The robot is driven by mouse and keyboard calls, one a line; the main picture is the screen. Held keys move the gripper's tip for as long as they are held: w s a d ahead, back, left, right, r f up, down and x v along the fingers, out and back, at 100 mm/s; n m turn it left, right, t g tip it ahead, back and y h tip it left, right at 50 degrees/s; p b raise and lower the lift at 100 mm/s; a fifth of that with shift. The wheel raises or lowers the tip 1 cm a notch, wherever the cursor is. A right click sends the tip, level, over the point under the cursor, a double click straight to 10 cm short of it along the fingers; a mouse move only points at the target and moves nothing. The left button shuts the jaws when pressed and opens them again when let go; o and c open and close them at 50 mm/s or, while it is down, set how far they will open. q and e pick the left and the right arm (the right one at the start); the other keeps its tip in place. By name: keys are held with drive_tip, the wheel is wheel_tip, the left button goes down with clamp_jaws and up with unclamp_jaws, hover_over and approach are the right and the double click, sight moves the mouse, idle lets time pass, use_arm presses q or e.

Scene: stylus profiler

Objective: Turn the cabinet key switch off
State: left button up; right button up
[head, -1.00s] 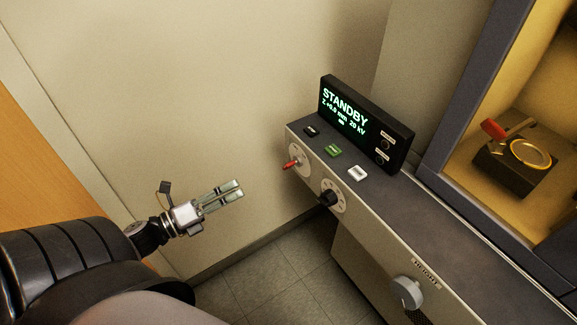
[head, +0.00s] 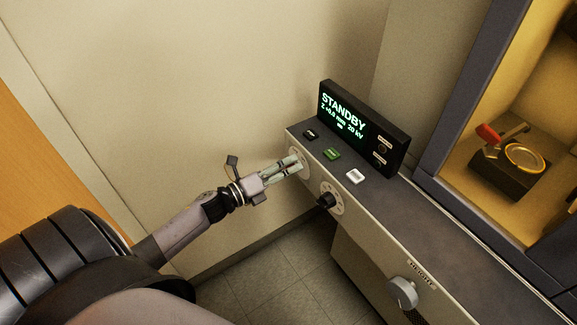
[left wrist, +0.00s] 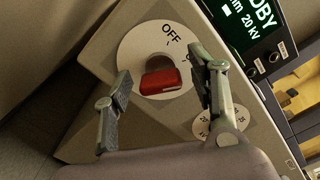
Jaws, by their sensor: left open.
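The key switch has a red handle (left wrist: 161,82) on a round white dial plate (left wrist: 137,45), with the word OFF at its upper edge in the left wrist view. The handle lies about level in that view, not pointing at OFF. Another mark on the plate is partly hidden by the right-hand finger. My left gripper (head: 294,166) is at the cabinet's front face, over the switch. In the left wrist view its open fingers (left wrist: 162,88) stand on either side of the red handle, with gaps showing. In the head view the fingers hide the handle. My right gripper is not in view.
A black knob (head: 326,200) on a marked dial sits right of the switch. Above are the STANDBY display (head: 360,128) and black, green (head: 331,154) and white (head: 355,177) buttons. A grey HEIGHT knob (head: 402,292) is lower right. Open floor lies below.

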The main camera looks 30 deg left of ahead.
use_arm(q)
drive_tip(key=shift+w+d, duration=0.15)
drive_tip(key=shift+w, duration=0.15)
drive_tip(key=shift+c, duration=0.3)
drive_tip(key=c, duration=1.1)
